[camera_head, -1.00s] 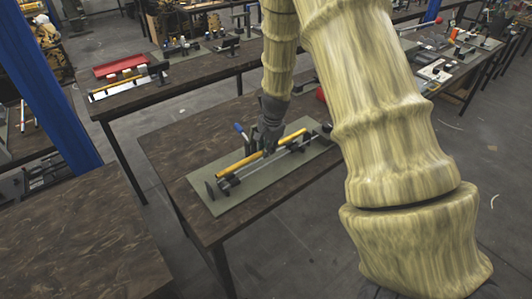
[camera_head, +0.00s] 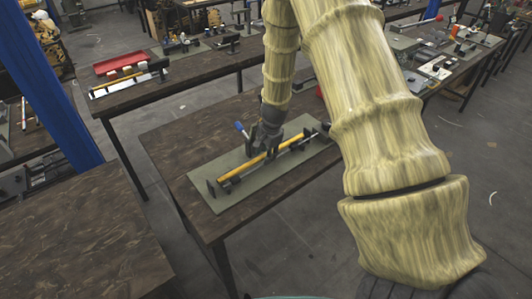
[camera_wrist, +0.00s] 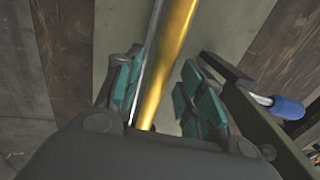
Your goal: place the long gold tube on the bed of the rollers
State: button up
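The long gold tube (camera_head: 243,167) lies lengthwise along the bed of the rollers (camera_head: 290,147), a narrow fixture with dark ends on a grey-green plate. It looks low, along the rollers, but I cannot tell full contact. My gripper (camera_head: 259,152) is down over the middle of the tube. In the wrist view, the tube (camera_wrist: 168,65) runs between the teal finger pads of my gripper (camera_wrist: 165,98), beside a silver bar (camera_wrist: 147,68). The pads stand apart, with a visible gap between the tube and the right pads. The tube's lower end is hidden by my gripper's body.
A blue-handled lever (camera_head: 240,127) rises close behind my gripper and shows at right in the wrist view (camera_wrist: 285,107). The green plate (camera_head: 222,202) lies on a dark table (camera_head: 180,150). A red tray (camera_head: 120,64) is on the table behind. A blue post stands at left.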

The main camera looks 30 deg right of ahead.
jog(key=shift+r, duration=0.15)
notch_tip(320, 180, up, 12)
jog(key=s+b, duration=0.2)
jog(key=shift+s+b, duration=0.2)
jog(key=shift+b, duration=0.1)
dwell(0.4)
jog(key=shift+d, duration=0.15)
